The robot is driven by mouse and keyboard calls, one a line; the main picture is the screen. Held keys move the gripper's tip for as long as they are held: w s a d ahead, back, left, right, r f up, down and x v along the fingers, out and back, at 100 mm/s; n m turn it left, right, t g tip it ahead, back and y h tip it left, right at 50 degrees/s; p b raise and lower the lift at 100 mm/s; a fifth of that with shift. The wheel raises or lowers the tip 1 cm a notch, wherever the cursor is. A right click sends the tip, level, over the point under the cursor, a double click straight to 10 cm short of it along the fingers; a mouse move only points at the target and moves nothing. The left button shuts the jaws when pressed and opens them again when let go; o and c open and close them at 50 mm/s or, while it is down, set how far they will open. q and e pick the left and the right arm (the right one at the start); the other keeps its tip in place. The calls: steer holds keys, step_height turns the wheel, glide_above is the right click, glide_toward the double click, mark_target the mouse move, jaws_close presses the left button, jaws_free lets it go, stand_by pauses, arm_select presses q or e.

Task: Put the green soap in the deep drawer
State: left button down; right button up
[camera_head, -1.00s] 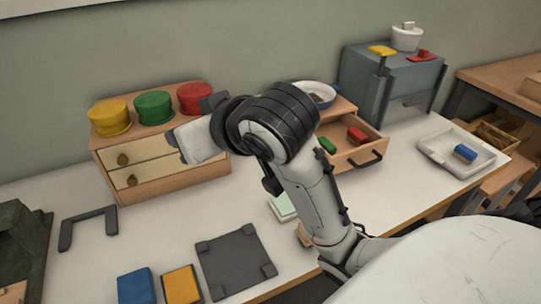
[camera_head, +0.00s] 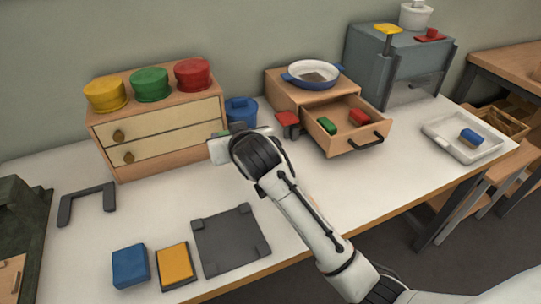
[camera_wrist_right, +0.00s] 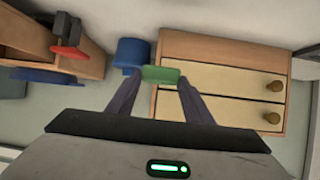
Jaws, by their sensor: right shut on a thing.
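My right gripper (camera_wrist_right: 156,88) is shut on a green soap (camera_wrist_right: 161,75) in the right wrist view, with the block held between its fingertips. In the head view only a small green edge (camera_head: 219,133) of it shows at the gripper, in front of the two-drawer cabinet (camera_head: 165,163). Both cabinet drawers, upper (camera_head: 168,128) and lower (camera_head: 175,147), are shut. I cannot tell which drawer is the deep one. My left gripper is out of view.
A blue container (camera_head: 241,110) and a red-topped dark piece (camera_head: 288,120) stand between the cabinet and the open drawer. A dark grey mat (camera_head: 231,241), a blue block (camera_head: 130,265) and a yellow block (camera_head: 175,264) lie at the front. A white tray (camera_head: 435,126) is at right.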

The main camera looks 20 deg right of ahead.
steer(key=shift+n, duration=0.3)
steer(key=a+f, duration=0.1)
steer(key=f, duration=0.1)
steer(key=a+f, duration=0.1)
steer(key=f, duration=0.1)
steer(key=w+a+f, duration=0.1)
steer(key=f, duration=0.1)
steer(key=shift+a, duration=0.1)
steer(key=shift+y, duration=0.3)
steer(key=d, duration=0.5)
steer(key=d+p, duration=0.1)
steer(key=d, duration=0.5)
steer(key=d+p, duration=0.1)
steer(key=d, duration=0.5)
steer(key=shift+w+d, duration=0.25)
steer(key=shift+w, duration=0.1)
steer(key=shift+f, duration=1.8)
steer(key=shift+f, duration=0.2)
steer(key=o, duration=1.1)
steer(key=shift+o, duration=0.2)
steer(key=shift+r, duration=0.1)
